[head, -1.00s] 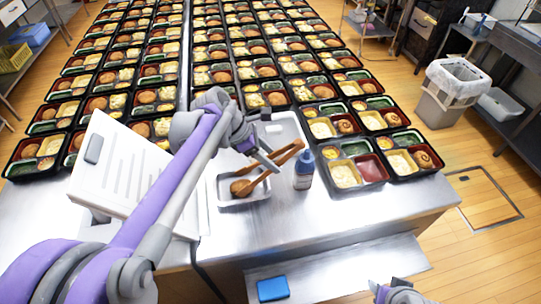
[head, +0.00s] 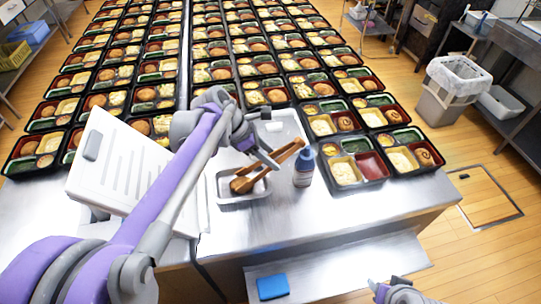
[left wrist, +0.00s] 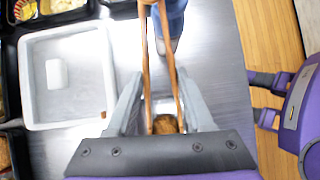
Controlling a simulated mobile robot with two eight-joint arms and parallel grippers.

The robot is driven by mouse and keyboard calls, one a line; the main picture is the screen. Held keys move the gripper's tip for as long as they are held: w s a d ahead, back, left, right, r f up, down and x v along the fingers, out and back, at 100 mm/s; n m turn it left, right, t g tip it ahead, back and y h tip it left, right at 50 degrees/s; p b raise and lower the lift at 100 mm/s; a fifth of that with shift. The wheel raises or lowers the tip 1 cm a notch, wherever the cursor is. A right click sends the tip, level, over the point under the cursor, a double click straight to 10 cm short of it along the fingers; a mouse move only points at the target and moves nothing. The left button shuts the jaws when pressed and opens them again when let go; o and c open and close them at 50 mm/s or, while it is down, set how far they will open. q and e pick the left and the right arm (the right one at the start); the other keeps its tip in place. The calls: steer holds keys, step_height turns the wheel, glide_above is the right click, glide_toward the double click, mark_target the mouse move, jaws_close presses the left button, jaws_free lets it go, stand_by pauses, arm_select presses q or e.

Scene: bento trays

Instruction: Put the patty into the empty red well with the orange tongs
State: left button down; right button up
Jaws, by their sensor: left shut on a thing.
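My left gripper (head: 270,160) is shut on the orange tongs (head: 279,161). The tongs point down and left into a small white tray (head: 258,196). The brown patty (left wrist: 165,124) shows between the tong arms in the left wrist view; in the head view the tong tips largely cover it. I cannot tell if the tips grip it firmly. The empty red well (head: 372,166) is in the nearest bento tray (head: 362,185), right of the bottle. My right gripper (head: 398,291) shows only in part at the bottom edge; its fingers are unclear.
A blue-labelled bottle (head: 304,168) stands between the small tray and the bento. A larger white tray (head: 290,122) lies behind the tongs. A white slatted lid or box (head: 120,165) is at left. A blue sponge (head: 272,287) lies on the lower shelf. Filled bentos cover the back.

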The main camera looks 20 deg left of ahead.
arm_select(q)
steer(key=shift+r, duration=0.1)
step_height(320, 180, up, 10)
steer(key=p, duration=0.5)
steer(key=shift+p, duration=0.4)
arm_select(e)
step_height(320, 180, up, 7)
steer(key=w, duration=0.2)
steer(key=shift+w+r, duration=0.15)
arm_select(q)
step_height(320, 180, up, 12)
steer(key=p, duration=0.4)
arm_select(e)
step_height(320, 180, up, 6)
steer(key=w+t, duration=0.1)
steer(key=w, duration=0.2)
